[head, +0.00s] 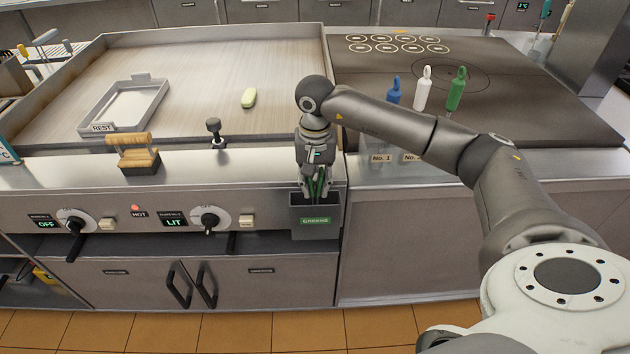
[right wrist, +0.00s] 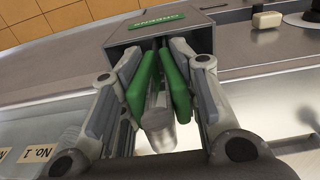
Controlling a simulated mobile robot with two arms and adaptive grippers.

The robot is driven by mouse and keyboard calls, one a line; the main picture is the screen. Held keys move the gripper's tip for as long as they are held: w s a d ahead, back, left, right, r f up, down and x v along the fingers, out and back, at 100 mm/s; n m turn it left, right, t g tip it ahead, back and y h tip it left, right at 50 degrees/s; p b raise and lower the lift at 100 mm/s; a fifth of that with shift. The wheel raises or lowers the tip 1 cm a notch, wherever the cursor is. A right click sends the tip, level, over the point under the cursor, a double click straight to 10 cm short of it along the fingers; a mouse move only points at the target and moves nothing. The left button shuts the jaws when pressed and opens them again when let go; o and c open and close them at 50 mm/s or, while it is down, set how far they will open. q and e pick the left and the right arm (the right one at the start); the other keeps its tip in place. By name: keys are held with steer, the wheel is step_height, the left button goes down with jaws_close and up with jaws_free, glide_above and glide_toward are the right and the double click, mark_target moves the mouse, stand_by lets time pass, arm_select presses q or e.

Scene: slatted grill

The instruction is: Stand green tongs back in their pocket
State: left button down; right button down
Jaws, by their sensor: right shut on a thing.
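My right gripper (head: 314,184) is shut on the green tongs (head: 321,187), directly above the pocket labelled GREENS (head: 331,213) on the griddle's front. In the right wrist view the tongs' two green grips (right wrist: 143,84) stand between my fingers (right wrist: 160,75), with a grey metal part between them. The tongs' far end meets the pocket's mouth (right wrist: 125,40) and seems to enter it; how deep is hidden. In the head view the tongs look about upright. My left gripper is not in view.
Knobs (head: 209,220) line the front panel.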

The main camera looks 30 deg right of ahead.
steer(key=c, duration=1)
jaws_free()
step_height(320, 180, up, 12)
steer(key=shift+f, duration=0.1)
